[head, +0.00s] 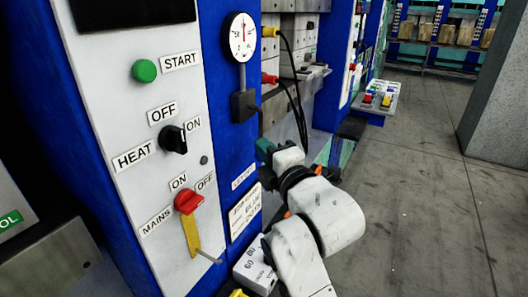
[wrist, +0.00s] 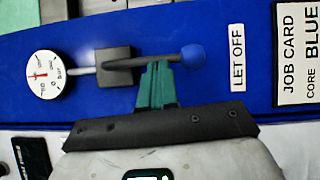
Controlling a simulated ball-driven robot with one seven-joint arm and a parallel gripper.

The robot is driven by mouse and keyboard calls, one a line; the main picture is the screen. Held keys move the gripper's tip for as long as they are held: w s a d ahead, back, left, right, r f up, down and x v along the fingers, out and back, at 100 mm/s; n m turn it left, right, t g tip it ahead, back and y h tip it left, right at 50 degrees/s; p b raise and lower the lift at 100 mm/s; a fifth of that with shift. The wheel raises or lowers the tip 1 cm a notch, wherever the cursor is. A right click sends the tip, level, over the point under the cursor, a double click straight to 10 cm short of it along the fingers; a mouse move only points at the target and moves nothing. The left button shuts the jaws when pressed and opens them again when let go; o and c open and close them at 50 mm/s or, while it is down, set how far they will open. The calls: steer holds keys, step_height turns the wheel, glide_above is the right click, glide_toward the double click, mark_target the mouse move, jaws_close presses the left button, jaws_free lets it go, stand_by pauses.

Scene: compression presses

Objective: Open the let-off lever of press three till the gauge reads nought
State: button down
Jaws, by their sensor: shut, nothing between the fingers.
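The let-off lever (wrist: 147,61) is a dark rod ending in a blue ball knob (wrist: 193,55). It runs from a dark square block (wrist: 115,66), away from the gauge and towards the LET OFF label (wrist: 237,57). In the head view the block (head: 243,105) sits below the gauge (head: 242,37), whose red needle points about straight up; its figures are too small to read surely. The gauge also shows in the wrist view (wrist: 47,74). My gripper (wrist: 158,65) is shut and empty, its green tips at the rod beside the knob; contact is unclear. No press number is legible.
The blue post carries a job card (wrist: 298,50). Left of it is a white panel with a green START button (head: 144,70), a black HEAT knob (head: 173,139) and a red MAINS switch (head: 188,202). Dark cables (head: 297,90) hang behind. The floor (head: 420,200) to the right is clear.

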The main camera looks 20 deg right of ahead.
steer(key=shift+w+d+f, duration=0.1)
steer(key=shift+f, duration=0.05)
steer(key=w+d+r+n+t+y+b, duration=0.1)
steer(key=n+y+b, duration=0.4)
steer(key=b, duration=0.8)
steer(key=w+d+r+n+t+y+b, duration=0.1)
steer(key=w+d+n+t+y+b, duration=0.1)
steer(key=n+b, duration=1)
steer(key=shift+w+d+r+n+t+y+b, duration=0.25)
steer(key=shift+w+d+y+b, duration=0.75)
steer(key=shift+d+y, duration=0.6)
steer(key=shift+s+d, duration=0.1)
steer(key=shift+d, duration=0.05)
steer(key=shift+f, duration=0.1)
